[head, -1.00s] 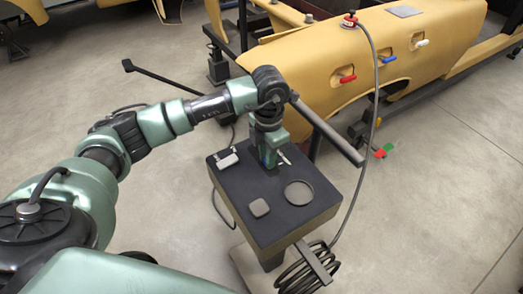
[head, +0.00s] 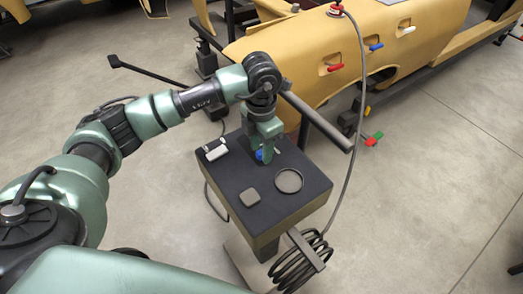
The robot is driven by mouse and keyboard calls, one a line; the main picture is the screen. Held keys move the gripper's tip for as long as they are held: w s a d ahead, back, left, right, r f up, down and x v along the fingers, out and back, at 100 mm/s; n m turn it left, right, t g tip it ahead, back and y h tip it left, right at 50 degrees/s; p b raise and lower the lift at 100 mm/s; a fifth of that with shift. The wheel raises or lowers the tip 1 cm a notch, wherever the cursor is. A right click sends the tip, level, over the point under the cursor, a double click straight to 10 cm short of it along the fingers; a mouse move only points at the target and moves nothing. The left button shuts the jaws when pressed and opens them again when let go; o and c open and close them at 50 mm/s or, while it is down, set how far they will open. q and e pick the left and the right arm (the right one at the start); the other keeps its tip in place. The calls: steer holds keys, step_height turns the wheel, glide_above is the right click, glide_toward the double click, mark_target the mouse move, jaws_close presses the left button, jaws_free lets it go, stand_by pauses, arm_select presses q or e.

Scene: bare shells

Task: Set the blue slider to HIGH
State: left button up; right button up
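A small blue part (head: 259,155), which may be the blue slider's knob, shows at the top of the dark pedestal (head: 225,190). My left gripper (head: 266,158) points down right at it, and its fingers hide much of that spot. I cannot tell whether the fingers are open or closed on the blue part. No HIGH marking is readable. My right gripper is not in view.
Behind stands a yellow shell (head: 300,60) with red, blue and white handles.

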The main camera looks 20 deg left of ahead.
arm_select(q)
step_height(320, 180, up, 7)
steer(key=shift+d+f+b, duration=0.1)
steer(key=shift+d+b, duration=0.05)
steer(key=shift+b, duration=0.45)
steer(key=shift+s+f, duration=0.1)
steer(key=shift+s, duration=0.05)
